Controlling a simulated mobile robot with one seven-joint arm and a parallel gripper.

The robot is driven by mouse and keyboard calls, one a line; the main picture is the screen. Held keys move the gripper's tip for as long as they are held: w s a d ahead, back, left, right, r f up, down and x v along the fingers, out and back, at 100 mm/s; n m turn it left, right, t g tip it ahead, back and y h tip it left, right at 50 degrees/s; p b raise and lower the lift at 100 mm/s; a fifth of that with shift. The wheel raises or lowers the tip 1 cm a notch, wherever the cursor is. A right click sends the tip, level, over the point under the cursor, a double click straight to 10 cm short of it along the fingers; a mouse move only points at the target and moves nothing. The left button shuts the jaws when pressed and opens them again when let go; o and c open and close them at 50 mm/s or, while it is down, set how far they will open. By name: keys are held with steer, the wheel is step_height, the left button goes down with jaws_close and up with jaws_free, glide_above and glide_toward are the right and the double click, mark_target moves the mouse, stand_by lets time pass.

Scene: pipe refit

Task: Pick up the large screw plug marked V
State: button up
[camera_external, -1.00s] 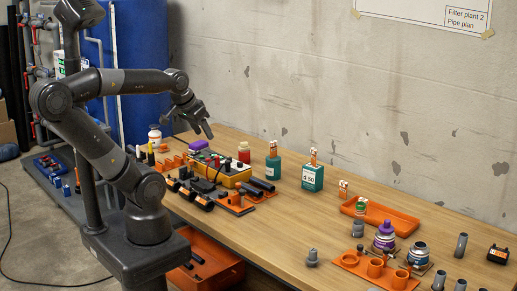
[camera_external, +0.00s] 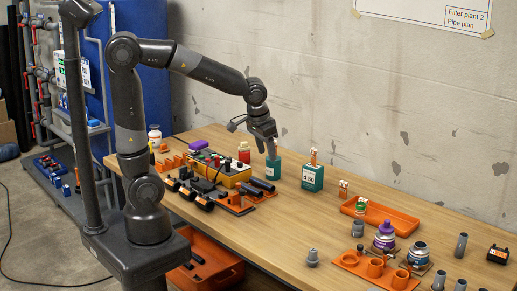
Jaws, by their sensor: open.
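My gripper (camera_external: 268,151) points down at the teal container (camera_external: 273,170) at the back of the bench and overlaps its top in this view. I cannot tell whether it touches it. The gripper is open, with nothing seen held. No V mark is legible on any part, so I cannot tell which one is the large screw plug.
The orange holder (camera_external: 350,262) with round cups stands at the front right, beside purple-topped (camera_external: 385,228) and dark-ringed (camera_external: 419,248) fittings. An orange tray (camera_external: 380,216) and a teal G 50 box (camera_external: 313,177) stand behind. Bare wood (camera_external: 275,220) lies in the middle.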

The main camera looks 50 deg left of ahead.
steer(key=d+f+m+g, duration=0.15)
steer(key=d+f, duration=0.55)
steer(key=d, duration=0.7)
steer(key=g, duration=0.2)
glide_above(313, 250)
steer(key=shift+m+t, duration=0.25)
steer(key=shift+m, duration=0.2)
step_height(313, 250, down, 8)
steer(key=shift+s+d+f, duration=0.1)
steer(key=shift+d+f, duration=0.05)
steer(key=shift+f, duration=0.15)
step_height(313, 250, down, 5)
steer(key=shift+r, duration=0.15)
steer(key=shift+a+f, duration=0.2)
steer(key=shift+f, duration=2.75)
steer(key=shift+c, duration=0.4)
steer(key=c, duration=0.7)
